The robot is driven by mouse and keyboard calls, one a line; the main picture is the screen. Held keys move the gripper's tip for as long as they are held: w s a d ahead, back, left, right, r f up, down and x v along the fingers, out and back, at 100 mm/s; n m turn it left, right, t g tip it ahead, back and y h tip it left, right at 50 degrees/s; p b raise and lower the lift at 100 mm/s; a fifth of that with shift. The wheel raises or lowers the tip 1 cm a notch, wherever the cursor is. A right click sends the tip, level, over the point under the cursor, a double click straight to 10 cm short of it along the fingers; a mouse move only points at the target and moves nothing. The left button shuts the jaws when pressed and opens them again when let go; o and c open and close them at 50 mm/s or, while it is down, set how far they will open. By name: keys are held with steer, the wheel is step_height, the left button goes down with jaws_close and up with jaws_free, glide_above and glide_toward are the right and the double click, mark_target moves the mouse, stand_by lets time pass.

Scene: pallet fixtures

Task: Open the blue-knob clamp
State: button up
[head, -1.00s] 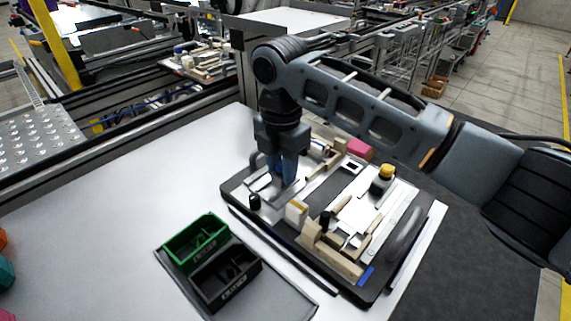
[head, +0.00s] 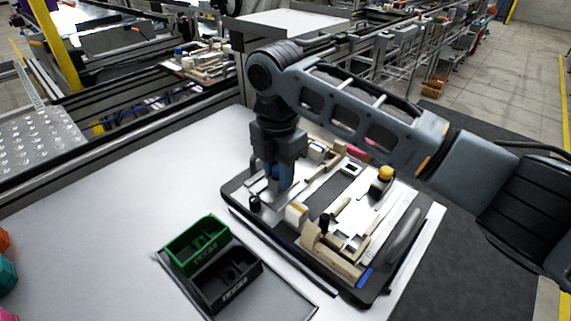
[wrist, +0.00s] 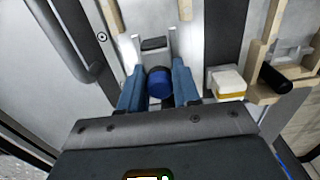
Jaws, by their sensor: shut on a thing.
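In the wrist view the blue knob (wrist: 160,84) of the clamp sits between the two blue fingers of my gripper (wrist: 160,90). My gripper is shut on the knob. The clamp's metal bracket and dark block (wrist: 154,44) show just beyond it. In the head view my gripper (head: 271,183) points down at the left part of the pallet, and its fingers hide the blue knob there.
The dark pallet (head: 330,282) carries wooden pieces, metal plates, a black knob (head: 255,202) beside my fingers and a yellow-topped knob (head: 386,173). A green bin (head: 196,243) and a black bin (head: 226,279) stand on a tray at the front.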

steer(key=shift+s+a+p, duration=0.5)
steer(key=shift+s+a, duration=0.1)
steer(key=shift+s, duration=0.15)
steer(key=o, duration=0.8)
steer(key=shift+r+p, duration=3.25)
steer(key=shift+r, duration=0.7)
